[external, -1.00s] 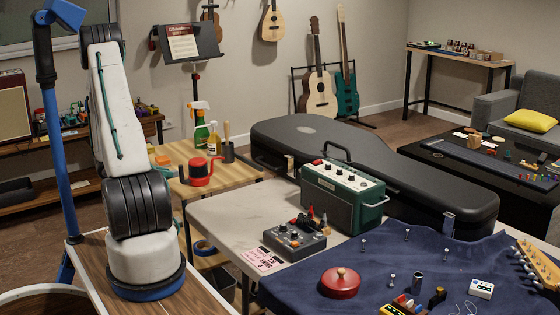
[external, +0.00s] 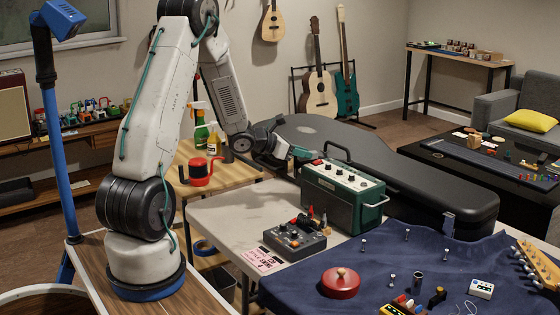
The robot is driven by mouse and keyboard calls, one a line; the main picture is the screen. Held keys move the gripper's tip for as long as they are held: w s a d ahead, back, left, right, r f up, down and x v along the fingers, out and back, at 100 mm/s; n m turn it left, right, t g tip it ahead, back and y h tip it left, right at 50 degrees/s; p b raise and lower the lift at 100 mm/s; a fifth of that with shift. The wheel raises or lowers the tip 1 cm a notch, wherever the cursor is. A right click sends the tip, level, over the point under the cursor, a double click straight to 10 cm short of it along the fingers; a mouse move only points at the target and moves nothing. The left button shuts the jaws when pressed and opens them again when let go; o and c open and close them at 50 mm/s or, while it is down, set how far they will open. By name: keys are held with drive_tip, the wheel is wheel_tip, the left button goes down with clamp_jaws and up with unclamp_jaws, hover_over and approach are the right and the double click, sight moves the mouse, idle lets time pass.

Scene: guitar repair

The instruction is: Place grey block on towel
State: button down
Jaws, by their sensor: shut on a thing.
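A dark blue towel (external: 355,258) covers the right front part of the pale table. My gripper (external: 303,154) is beyond the green amplifier, level with its top left edge, away from the towel. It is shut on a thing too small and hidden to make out. I cannot pick out a grey block with certainty in this view.
A black guitar case (external: 420,175) lies behind. A red lidded pot (external: 340,283), screws and small tools occupy the towel, with bare cloth between them.

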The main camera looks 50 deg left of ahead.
drive_tip(key=shift+m+h, duration=0.4)
drive_tip(key=d, duration=0.5)
drive_tip(key=w+d, duration=0.1)
drive_tip(key=d, duration=0.4)
drive_tip(key=w+d+r, duration=0.1)
drive_tip(key=d, duration=0.4)
drive_tip(key=shift+r, duration=0.1)
drive_tip(key=d+f+m+g+h, duration=0.2)
drive_tip(key=d+h, duration=0.1)
drive_tip(key=d, duration=0.9)
drive_tip(key=m+g+h, duration=0.5)
drive_tip(key=m+g, duration=0.1)
drive_tip(key=m, duration=0.2)
hover_over(395, 268)
wheel_tip(395, 268, down, 11)
drive_tip(key=shift+d+r, duration=0.1)
drive_tip(key=shift+d, duration=0.05)
drive_tip(key=shift+f, duration=2.4)
drive_tip(key=shift+f, duration=0.1)
drive_tip(key=c, duration=1.3)
unclamp_jaws()
